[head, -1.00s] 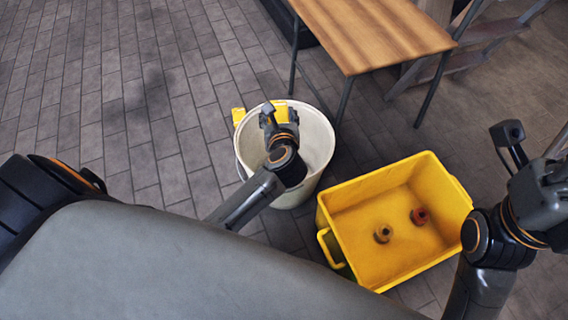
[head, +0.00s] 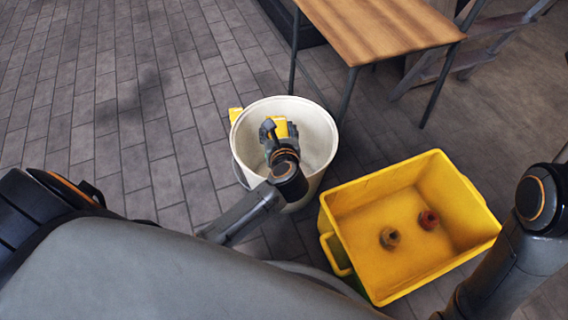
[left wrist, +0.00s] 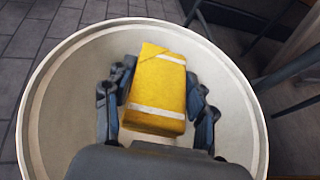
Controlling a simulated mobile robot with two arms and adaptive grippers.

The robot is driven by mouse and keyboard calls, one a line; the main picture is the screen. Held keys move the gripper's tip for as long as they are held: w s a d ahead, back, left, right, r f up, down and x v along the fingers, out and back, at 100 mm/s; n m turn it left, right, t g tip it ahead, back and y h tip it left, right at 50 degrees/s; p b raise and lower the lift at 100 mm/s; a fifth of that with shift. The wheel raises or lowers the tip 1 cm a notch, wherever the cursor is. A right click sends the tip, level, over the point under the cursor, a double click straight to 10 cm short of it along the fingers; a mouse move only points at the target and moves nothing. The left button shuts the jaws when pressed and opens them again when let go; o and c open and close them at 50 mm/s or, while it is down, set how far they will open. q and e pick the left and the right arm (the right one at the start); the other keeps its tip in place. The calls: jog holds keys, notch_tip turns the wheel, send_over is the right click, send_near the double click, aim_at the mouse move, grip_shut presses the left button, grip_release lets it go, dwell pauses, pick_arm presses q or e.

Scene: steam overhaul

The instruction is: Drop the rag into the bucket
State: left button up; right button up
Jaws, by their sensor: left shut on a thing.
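The rag (head: 281,127) is a folded yellow cloth with white stripes. It shows large in the left wrist view (left wrist: 158,88), between the fingers of my left gripper (left wrist: 160,100). The gripper (head: 275,130) is shut on the rag and holds it over the mouth of the bucket. The bucket (head: 322,135) is a round, pale white tub standing on the floor. Its rim (left wrist: 45,100) surrounds the rag in the left wrist view. How far the rag is below the rim is hard to tell. My right gripper is out of view; only its arm shows at the right.
A wooden table (head: 380,30) is behind. The tiled floor at left is clear.

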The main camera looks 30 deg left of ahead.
pick_arm(q)
jog(key=o, duration=1.2)
jog(key=shift+o, duration=0.2)
jog(key=v, duration=1.2)
